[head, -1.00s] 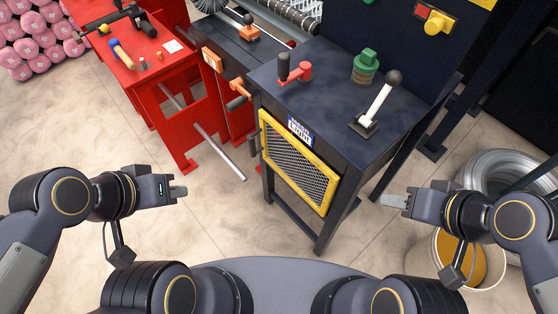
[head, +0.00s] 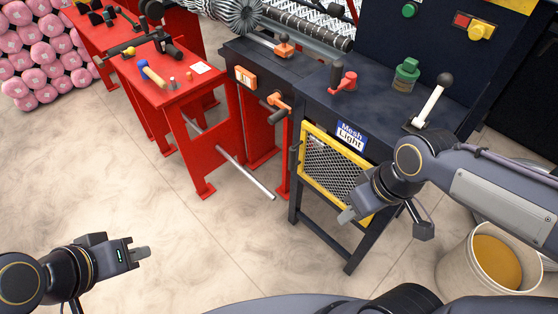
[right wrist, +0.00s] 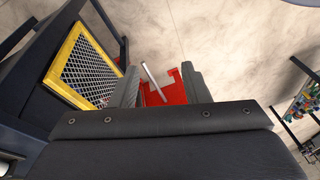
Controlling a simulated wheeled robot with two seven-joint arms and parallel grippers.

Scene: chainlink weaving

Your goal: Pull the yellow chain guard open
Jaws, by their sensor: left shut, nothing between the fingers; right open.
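The yellow-framed chain guard (head: 326,148) with its metal mesh hangs on the front of the dark machine, below the Mesh Light label (head: 351,136). It looks closed against the frame. In the right wrist view the guard (right wrist: 85,68) lies to the left of the open, empty fingers (right wrist: 158,92). My left gripper (head: 142,254) is shut and empty over the floor at the lower left, far from the guard.
The machine top (head: 388,100) carries a red handle, a green-capped jar and a white lever with a black knob. A red bench (head: 185,90) stands to the left, with a metal rod sticking out low. A bucket (head: 490,262) stands at the lower right. Floor between is clear.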

